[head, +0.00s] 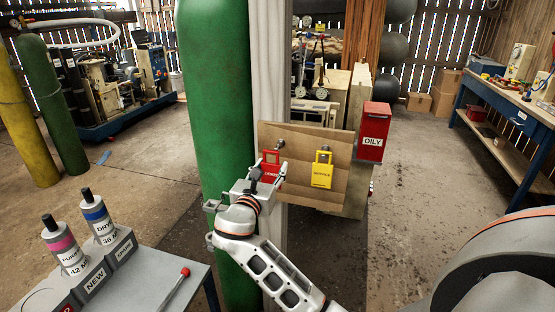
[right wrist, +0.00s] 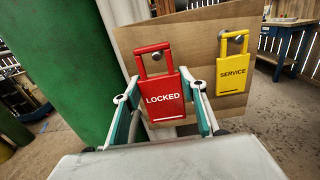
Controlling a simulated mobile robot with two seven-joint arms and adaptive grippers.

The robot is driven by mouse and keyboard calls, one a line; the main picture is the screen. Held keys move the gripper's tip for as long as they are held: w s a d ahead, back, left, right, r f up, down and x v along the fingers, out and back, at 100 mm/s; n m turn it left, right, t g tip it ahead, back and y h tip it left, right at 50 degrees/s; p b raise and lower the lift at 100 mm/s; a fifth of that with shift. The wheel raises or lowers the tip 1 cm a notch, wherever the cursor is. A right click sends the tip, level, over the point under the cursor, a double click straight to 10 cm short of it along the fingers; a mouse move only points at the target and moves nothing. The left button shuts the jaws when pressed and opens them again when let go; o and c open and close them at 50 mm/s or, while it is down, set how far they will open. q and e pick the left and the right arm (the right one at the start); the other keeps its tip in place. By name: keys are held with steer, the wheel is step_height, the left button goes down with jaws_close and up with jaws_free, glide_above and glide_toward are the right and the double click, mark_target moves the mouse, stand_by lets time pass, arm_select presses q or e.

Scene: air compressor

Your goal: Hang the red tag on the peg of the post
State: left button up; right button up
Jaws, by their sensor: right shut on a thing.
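The red tag (head: 271,158) reads LOCKED and has a square loop at its top. My right gripper (head: 262,176) is shut on it in front of the brown board on the post (head: 268,60). In the right wrist view the red tag (right wrist: 163,98) stands upright between the two fingers of the gripper (right wrist: 163,104). The left peg (head: 280,143) shows within the tag's loop in the right wrist view (right wrist: 156,56); whether the loop is around it or just in front, I cannot tell. My left gripper is not in view.
A yellow SERVICE tag (head: 322,170) hangs on the board (head: 300,196), right of the red tag. A red OILY box (head: 372,132) is beyond it. A tall green cylinder (head: 215,90) stands close on the left. A grey table (head: 200,285) with labelled canisters is at lower left.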

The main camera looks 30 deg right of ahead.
mark_target(281, 154)
steer(key=x, duration=0.3)
steer(key=shift+w+d, duration=0.1)
steer(key=shift+w, duration=0.05)
steer(key=shift+w+d, duration=0.2)
steer(key=shift+d, duration=0.05)
steer(key=w+d, duration=0.1)
steer(key=w+d+f+p, duration=0.1)
steer(key=shift+d+f, duration=0.1)
steer(key=shift+d, duration=0.15)
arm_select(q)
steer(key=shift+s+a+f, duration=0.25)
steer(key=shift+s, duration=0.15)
arm_select(e)
steer(key=o, duration=1.1)
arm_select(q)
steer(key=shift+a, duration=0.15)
